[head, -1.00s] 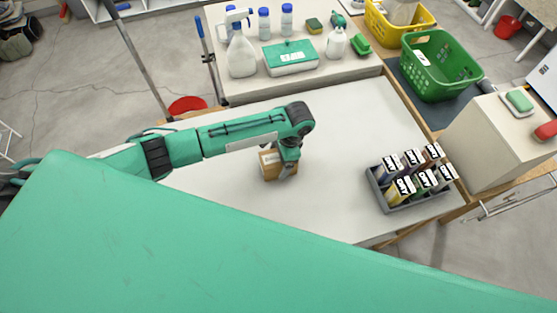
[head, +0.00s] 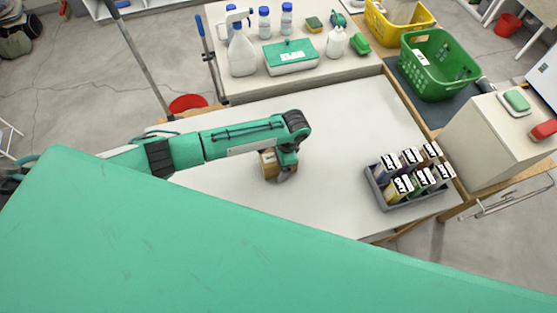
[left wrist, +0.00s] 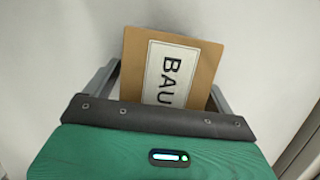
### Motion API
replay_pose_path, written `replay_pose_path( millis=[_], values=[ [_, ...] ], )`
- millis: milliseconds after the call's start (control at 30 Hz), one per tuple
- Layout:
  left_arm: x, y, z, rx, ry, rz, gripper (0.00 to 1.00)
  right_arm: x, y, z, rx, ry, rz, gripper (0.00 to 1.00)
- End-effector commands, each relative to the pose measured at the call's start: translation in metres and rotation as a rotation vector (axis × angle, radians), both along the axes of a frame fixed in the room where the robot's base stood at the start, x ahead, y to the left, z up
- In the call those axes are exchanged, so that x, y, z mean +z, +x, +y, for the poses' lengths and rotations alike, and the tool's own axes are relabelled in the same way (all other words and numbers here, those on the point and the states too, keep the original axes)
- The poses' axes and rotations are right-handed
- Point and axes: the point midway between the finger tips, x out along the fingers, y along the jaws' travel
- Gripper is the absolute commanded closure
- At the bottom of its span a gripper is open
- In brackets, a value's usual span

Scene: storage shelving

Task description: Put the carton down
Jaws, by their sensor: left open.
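The carton (head: 268,166) is a small brown box with a white label, on the white tabletop. In the left wrist view the carton (left wrist: 205,68) shows its label reading "BAU" and lies between the fingers. My left gripper (head: 284,173) is over the carton in the head view. In the left wrist view the left gripper (left wrist: 165,88) is open, with a finger on each side of the carton. I cannot tell whether the fingers touch it. My right gripper is not in view.
A grey divided tray (head: 400,204) with several labelled packets stands at the table's right end. A back table holds bottles and a teal-lidded box (head: 291,55). A green basket (head: 440,62) is at the back right. The middle of the white table (head: 345,130) is clear.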

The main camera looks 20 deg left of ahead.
Motion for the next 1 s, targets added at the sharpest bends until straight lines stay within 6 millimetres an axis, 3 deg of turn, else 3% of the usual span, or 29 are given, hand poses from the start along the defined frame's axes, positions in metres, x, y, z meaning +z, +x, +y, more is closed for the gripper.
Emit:
replay_pose_path(
  millis=[233,567,1000],
  values=[
    [-0.0004,0.0,0.0001,0.001,0.0,0.0,0.13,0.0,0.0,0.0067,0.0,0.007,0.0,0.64],
    [0.0003,0.0005,0.0002,0.001,0.0,0.0,0.76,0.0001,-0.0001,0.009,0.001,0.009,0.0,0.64],
    [0.0094,0.0015,0.0003,0.002,-0.001,-0.002,0.76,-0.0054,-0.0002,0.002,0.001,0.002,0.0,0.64]
  ],
)
